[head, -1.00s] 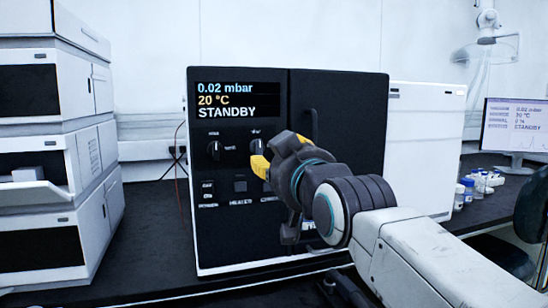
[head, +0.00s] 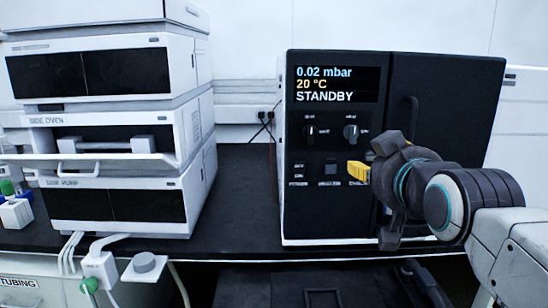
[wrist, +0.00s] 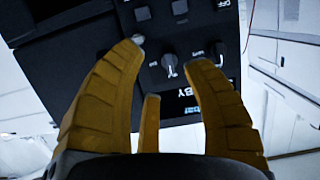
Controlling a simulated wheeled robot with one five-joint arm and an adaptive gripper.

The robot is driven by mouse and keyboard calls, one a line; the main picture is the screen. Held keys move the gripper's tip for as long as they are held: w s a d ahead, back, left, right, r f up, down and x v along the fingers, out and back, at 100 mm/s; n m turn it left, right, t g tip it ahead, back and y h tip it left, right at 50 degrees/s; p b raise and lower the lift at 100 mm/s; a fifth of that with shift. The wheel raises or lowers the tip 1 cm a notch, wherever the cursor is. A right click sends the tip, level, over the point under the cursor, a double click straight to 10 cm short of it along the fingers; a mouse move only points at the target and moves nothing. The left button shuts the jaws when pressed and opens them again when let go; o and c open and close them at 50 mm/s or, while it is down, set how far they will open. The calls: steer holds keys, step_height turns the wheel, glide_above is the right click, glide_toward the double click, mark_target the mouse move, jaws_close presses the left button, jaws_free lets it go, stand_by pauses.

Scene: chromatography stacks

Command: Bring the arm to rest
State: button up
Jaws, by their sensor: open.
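My gripper (head: 362,168) is at the front of a black instrument (head: 435,140) in the head view, over the lower right part of its control panel. One yellow finger shows there; the rest is hidden behind my wrist. In the wrist view my gripper (wrist: 167,58) has its yellow fingers spread apart with nothing between them. The instrument's knobs (wrist: 169,64) and buttons lie beyond the fingertips. I cannot tell whether a finger touches the panel. My arm reaches in from the right edge of the head view.
Bench space lies between stack and instrument. A grey-knobbed white box (head: 145,268) and cables hang at the bench front. A white cabinet stands at right.

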steer(key=s+f+g+p, duration=0.1)
steer(key=s+g+p, duration=1)
steer(key=s+p, duration=1.1)
steer(key=p, duration=0.5)
steer(key=shift+s+a+g, duration=0.2)
steer(key=shift+g, duration=0.2)
